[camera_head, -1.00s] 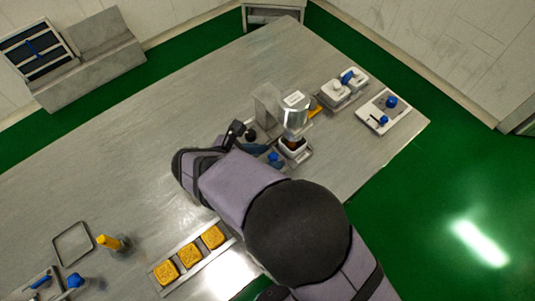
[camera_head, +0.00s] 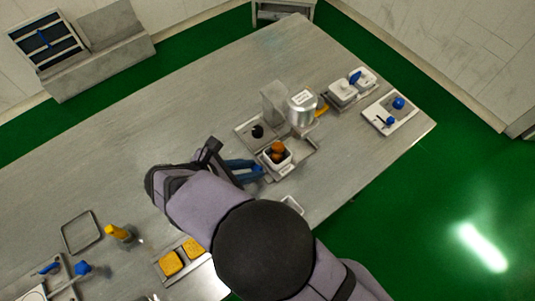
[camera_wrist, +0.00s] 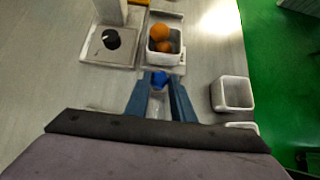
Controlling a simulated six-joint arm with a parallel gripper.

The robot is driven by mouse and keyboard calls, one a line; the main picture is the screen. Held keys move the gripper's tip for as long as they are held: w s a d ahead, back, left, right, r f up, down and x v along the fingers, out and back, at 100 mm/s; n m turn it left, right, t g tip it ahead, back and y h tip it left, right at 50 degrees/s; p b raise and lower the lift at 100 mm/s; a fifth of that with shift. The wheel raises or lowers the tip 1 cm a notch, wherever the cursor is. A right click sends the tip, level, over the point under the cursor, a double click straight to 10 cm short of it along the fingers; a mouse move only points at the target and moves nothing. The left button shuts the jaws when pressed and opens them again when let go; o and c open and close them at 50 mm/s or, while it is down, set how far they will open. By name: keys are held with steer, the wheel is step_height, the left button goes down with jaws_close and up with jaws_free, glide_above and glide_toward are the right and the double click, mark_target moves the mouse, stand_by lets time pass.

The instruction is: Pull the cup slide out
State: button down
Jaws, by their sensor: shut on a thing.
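The encrusting machine (camera_head: 301,108) stands on the table, with a silver hopper and a black dial (camera_head: 257,131) on its base. Its cup slide (camera_head: 291,166) is pulled out to the front, and a white square cup (camera_head: 268,164) rides on it with orange-brown balls (camera_head: 277,149) inside. The cup (camera_wrist: 153,56) is clear of the hopper in the head view. My gripper (camera_head: 254,168) is shut on the slide's blue knob (camera_wrist: 159,79), in front of the cup. The blue fingers (camera_wrist: 159,87) flank the knob in the wrist view.
An empty white cup (camera_wrist: 232,94) stands right of my gripper in the wrist view. White containers (camera_head: 342,91) stand beyond the machine.

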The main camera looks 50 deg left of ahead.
steer(key=shift+s, duration=1.1)
steer(key=c, duration=1.5)
jaws_free()
steer(key=shift+s, duration=0.1)
steer(key=shift+r, duration=0.1)
step_height(320, 180, up, 10)
steer(key=p, duration=0.9)
